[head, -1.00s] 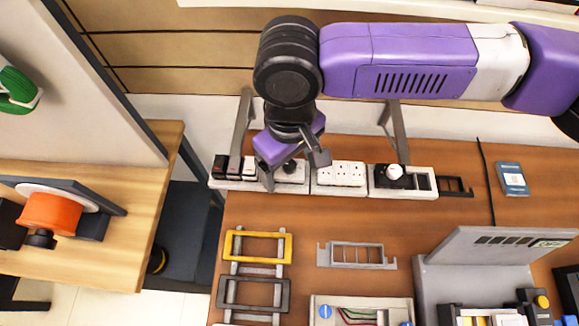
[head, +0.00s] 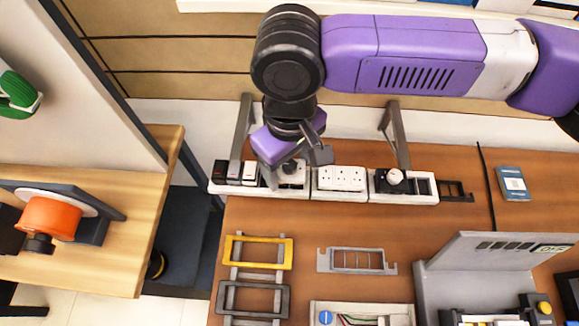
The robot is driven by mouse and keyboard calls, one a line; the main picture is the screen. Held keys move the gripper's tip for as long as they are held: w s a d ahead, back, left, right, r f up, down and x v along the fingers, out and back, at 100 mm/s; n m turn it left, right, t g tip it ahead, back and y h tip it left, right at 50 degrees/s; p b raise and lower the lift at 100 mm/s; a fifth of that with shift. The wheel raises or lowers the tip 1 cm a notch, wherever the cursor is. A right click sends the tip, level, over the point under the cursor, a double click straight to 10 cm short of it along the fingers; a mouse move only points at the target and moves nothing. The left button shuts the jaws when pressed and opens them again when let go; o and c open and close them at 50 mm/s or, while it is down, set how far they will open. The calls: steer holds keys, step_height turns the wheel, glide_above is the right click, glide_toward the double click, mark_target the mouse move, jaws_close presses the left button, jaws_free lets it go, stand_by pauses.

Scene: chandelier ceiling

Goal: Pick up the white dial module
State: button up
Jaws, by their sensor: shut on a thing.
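The white dial module (head: 292,179) is a small white block with a dark round dial on top. It is in the head view at the right end of the left white frame (head: 240,188) on the brown bench. My gripper (head: 294,167) points down over it from above, with one finger at its left and one at its upper right. The gripper is shut on the module and partly covers it. I cannot tell clearly whether the module is clear of the frame.
Dark and white switches (head: 234,172) sit just left in the same frame. A white socket block (head: 340,179) is close on the right, then a black module with a white knob (head: 394,180). Grey brackets (head: 396,130) rise behind.

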step_height(320, 180, up, 18)
steer(key=b, duration=0.1)
steer(key=shift+r, duration=0.1)
stand_by(1.3)
